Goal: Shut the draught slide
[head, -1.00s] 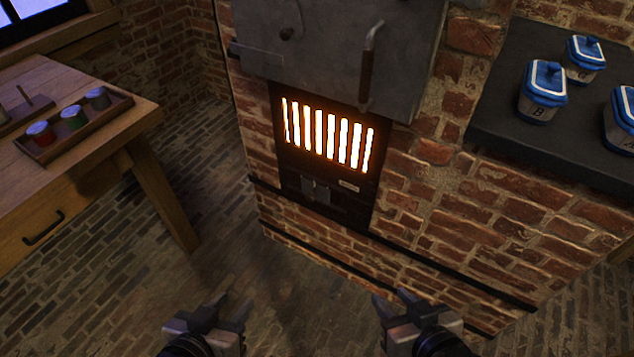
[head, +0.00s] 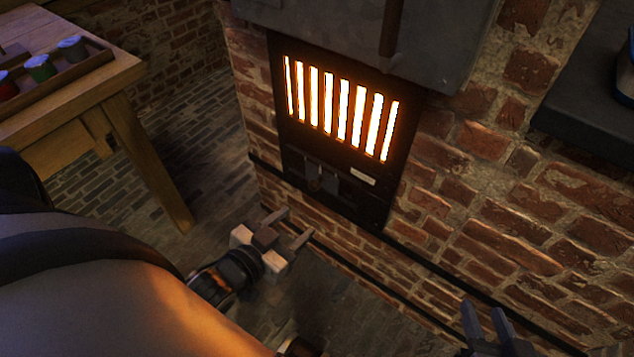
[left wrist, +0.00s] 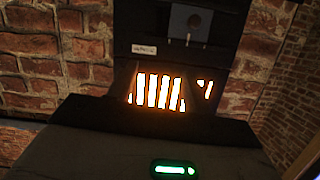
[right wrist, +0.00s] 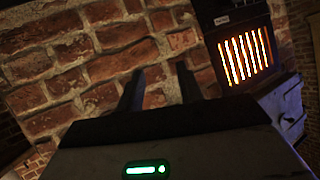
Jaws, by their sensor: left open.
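The draught slide (head: 318,177) is a dark metal piece with a small tab, set in the black panel below the glowing grate, left of a small pale label plate. In the left wrist view the slide (left wrist: 190,36) shows upside down near the top, with a small knob. My left gripper (head: 289,228) is open and empty, below and a little left of the slide, apart from it. My right gripper (head: 486,310) is open and empty at the lower right, in front of the brickwork; its parted fingers show in the right wrist view (right wrist: 160,80).
The glowing grate (head: 340,108) is above the slide, and a grey metal door with a hanging handle (head: 391,30) is above that. A dark shelf (head: 585,130) juts out at right.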

